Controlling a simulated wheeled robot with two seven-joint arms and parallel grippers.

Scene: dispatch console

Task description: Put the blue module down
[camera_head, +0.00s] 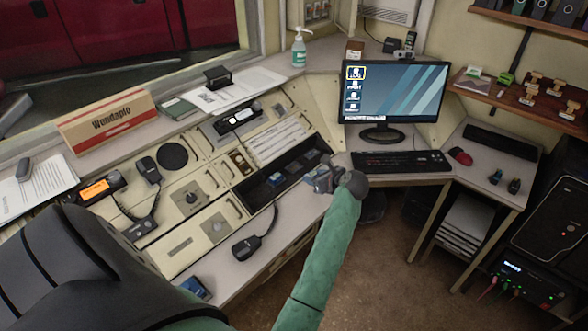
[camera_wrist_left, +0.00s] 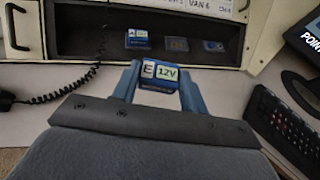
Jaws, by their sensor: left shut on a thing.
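My left gripper (camera_head: 320,177) is at the right end of the console's dark recessed bay (camera_head: 262,193), over its front edge. In the left wrist view, the gripper (camera_wrist_left: 158,84) is shut on a blue module (camera_wrist_left: 160,84) labelled "E 12V", held between its two blue fingers. That module also shows in the head view (camera_head: 275,180). Whether the held module touches anything is unclear. My right gripper is not in view.
Another blue item (camera_head: 195,288) lies at the desk's front left. A handset with a coiled cord (camera_head: 247,247) lies on the console's front ledge. A keyboard (camera_head: 400,162) and monitor (camera_head: 391,95) stand to the right. The pale ledge left of the gripper has clear space.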

